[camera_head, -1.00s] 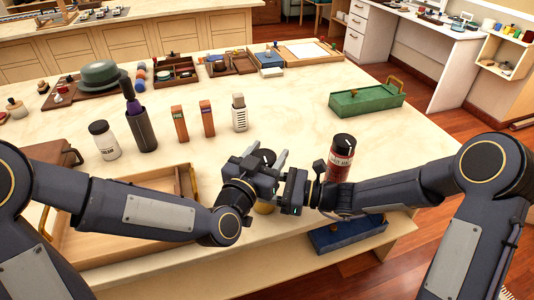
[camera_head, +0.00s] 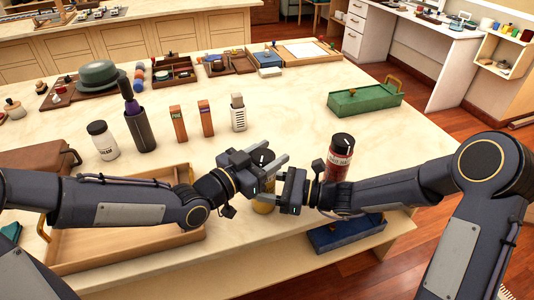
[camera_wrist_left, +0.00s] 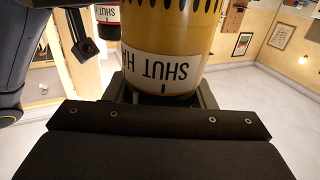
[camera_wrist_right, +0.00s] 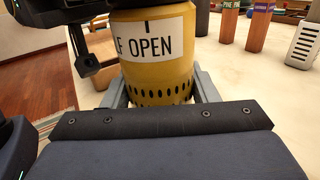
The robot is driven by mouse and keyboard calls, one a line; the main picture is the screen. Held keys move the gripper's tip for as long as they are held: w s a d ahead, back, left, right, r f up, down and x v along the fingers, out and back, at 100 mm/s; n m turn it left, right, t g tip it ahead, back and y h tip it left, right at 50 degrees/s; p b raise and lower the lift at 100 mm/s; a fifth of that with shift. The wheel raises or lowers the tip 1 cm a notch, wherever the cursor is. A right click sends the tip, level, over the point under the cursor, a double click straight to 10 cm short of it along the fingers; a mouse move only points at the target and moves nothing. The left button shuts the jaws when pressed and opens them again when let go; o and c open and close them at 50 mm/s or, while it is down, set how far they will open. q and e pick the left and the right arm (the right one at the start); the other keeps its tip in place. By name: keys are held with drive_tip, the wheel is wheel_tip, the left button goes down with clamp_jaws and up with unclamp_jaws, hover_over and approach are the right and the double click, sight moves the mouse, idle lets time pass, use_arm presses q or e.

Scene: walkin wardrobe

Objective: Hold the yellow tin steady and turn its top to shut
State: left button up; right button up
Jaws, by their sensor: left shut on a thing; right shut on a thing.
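The yellow tin (camera_head: 264,205) stands upright between my two grippers, mostly hidden by them in the head view. My left gripper (camera_head: 270,164) is shut around its dark top (camera_head: 262,156). My right gripper (camera_head: 284,192) is shut on the yellow body lower down. In the left wrist view the tin (camera_wrist_left: 170,25) appears upside down, with "SHUT" and part of another word on its white band. In the right wrist view the tin (camera_wrist_right: 155,75) shows "OPEN" under a tick, above a row of dark holes. I cannot see any pointer on the top.
A red-labelled dark canister (camera_head: 340,158) stands close behind my right gripper. A wooden tray (camera_head: 130,248) lies under my left arm. A blue box (camera_head: 345,235) is at the lower right. A white jar (camera_head: 103,140), dark bottle and several small boxes stand farther back.

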sight(270, 154)
use_arm(q)
drive_tip(key=m+g+h, duration=0.2)
drive_tip(key=g, duration=0.1)
drive_tip(key=m+g+h, duration=0.1)
drive_tip(key=m+g, duration=0.1)
drive_tip(key=g, duration=0.1)
drive_tip(key=shift+s+d+r+m+h, duration=0.15)
drive_tip(key=shift+r+m+h, duration=0.05)
drive_tip(key=shift+m+h, duration=0.2)
drive_tip(key=shift+s+d+m+g+h, duration=0.15)
drive_tip(key=shift+m+g+h, duration=0.25)
drive_tip(key=shift+m+g, duration=1.4)
use_arm(e)
drive_tip(key=shift+s+f, duration=0.1)
use_arm(q)
drive_tip(key=shift+s+f+n+g, duration=0.15)
drive_tip(key=shift+n+g, duration=0.15)
drive_tip(key=shift+g, duration=0.4)
drive_tip(key=o, duration=1)
wheel_tip(270, 154, up, 10)
use_arm(e)
drive_tip(key=o, duration=1.2)
